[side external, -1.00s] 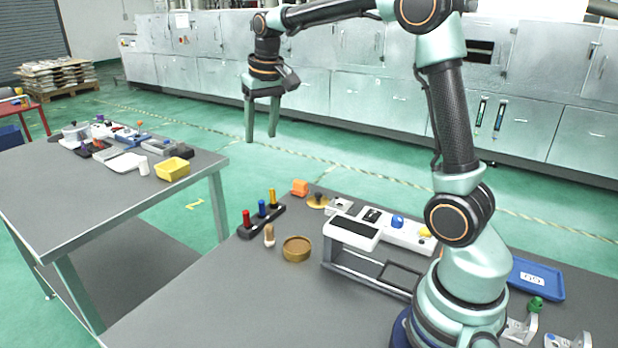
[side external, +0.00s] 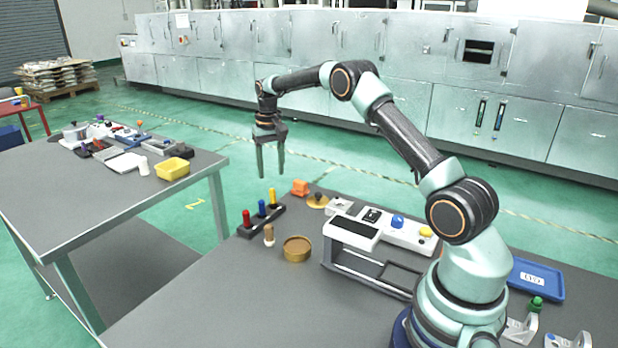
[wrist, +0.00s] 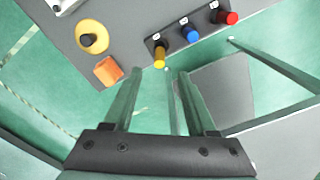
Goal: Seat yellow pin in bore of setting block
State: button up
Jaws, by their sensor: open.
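The yellow pin (side external: 272,196) stands upright at the far end of a dark rack (side external: 247,230), beside a blue pin (side external: 261,208) and a red pin (side external: 246,217). In the wrist view the yellow pin (wrist: 159,57) shows just beyond my fingertips, near the middle between them. My gripper (side external: 272,175) is open and empty, pointing down, apart from and above the pin; its fingers also show in the wrist view (wrist: 158,80). A small pale grey block (side external: 340,206) with a dark spot on top may be the setting block; I cannot tell its bore clearly.
An orange block (side external: 300,187) and a yellow disc with a dark knob (side external: 318,201) lie near the rack. A brown round dish (side external: 297,249) and a tan peg (side external: 269,235) stand in front. A white-topped frame (side external: 353,232) is to the right. The front left of the table is clear.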

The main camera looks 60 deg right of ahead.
aim_at(272, 189)
jog(key=shift+w+d+f, duration=0.1)
jog(key=shift+w+f, duration=0.05)
jog(key=shift+f, duration=3.6)
grip_shut()
